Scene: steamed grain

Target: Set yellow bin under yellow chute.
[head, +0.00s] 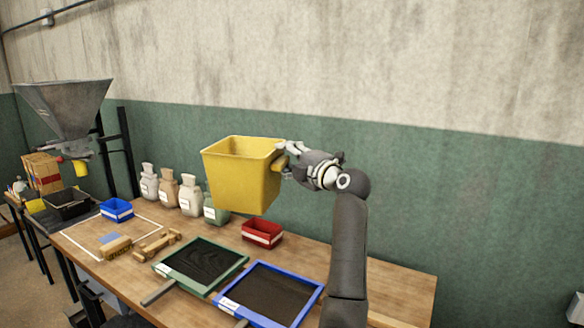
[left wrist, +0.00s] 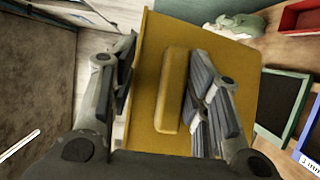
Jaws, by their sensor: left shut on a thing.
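The yellow bin (head: 240,180) is held up in the air above the wooden table, upright and open at the top. My left gripper (head: 287,158) is shut on the bin's right side, at a handle block. In the left wrist view the fingers lie on both sides of the yellow handle (left wrist: 173,90), with the bin wall (left wrist: 150,60) behind it. A yellow chute (head: 80,168) hangs below the grey metal hopper (head: 68,105) at the far left, well apart from the bin. My right gripper is not in view.
Several labelled sacks (head: 190,196) stand along the back of the table. A blue bin (head: 117,210), a red bin (head: 262,233), a green-framed sieve (head: 201,264) and a blue-framed sieve (head: 268,295) are on it. A black tray (head: 68,204) and a cardboard box (head: 42,172) are near the hopper.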

